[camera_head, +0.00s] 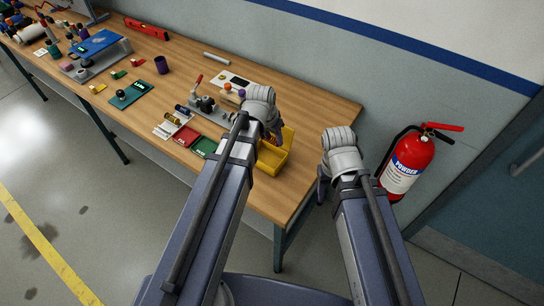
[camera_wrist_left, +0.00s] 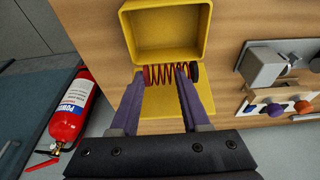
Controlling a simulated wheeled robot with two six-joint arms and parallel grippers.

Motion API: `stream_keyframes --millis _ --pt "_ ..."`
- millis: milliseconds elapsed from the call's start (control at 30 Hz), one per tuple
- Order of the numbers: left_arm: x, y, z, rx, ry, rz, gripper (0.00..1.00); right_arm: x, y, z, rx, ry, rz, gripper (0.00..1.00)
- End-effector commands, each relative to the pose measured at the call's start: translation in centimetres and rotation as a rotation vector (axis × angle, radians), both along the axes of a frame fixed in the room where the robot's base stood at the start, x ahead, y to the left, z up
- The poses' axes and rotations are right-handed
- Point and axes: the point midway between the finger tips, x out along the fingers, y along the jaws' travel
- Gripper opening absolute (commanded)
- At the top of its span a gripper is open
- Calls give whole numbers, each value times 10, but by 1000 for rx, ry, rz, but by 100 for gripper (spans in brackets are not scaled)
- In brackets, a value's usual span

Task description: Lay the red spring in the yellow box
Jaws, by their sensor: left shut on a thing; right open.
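The red spring (camera_wrist_left: 160,74), with dark ends, lies crosswise at the fingertips of my left gripper (camera_wrist_left: 162,78) in the left wrist view. The gripper is shut on it. The yellow box (camera_wrist_left: 205,30) is open just beyond the spring in that view. I cannot tell the spring's height over the box. In the head view the yellow box (camera_head: 270,164) sits near the table's right end, partly behind my left arm. My left gripper (camera_head: 277,130) is mostly hidden by its wrist there, and the spring is hidden. My right gripper (camera_head: 322,190) is open, beyond the table edge.
Red (camera_head: 186,136) and green (camera_head: 204,147) trays lie left of the box. A metal fixture (camera_head: 205,103) and a pale board with colored knobs (camera_head: 234,82) stand behind. A fire extinguisher (camera_head: 409,160) hangs on the wall at right. The table's right corner is clear.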

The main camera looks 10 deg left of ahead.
Motion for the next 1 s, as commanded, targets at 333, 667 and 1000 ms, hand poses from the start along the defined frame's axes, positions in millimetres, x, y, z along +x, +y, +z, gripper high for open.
stream_keyframes --millis 333,667,1000 --pt "0 0 -49 0 0 0 0 0 0 -49 0 0 -2 60" --pt "0 0 -65 0 0 -1 0 0 0 -65 0 0 -2 60" --pt "0 0 -85 0 0 0 0 0 0 -85 0 0 -2 60"
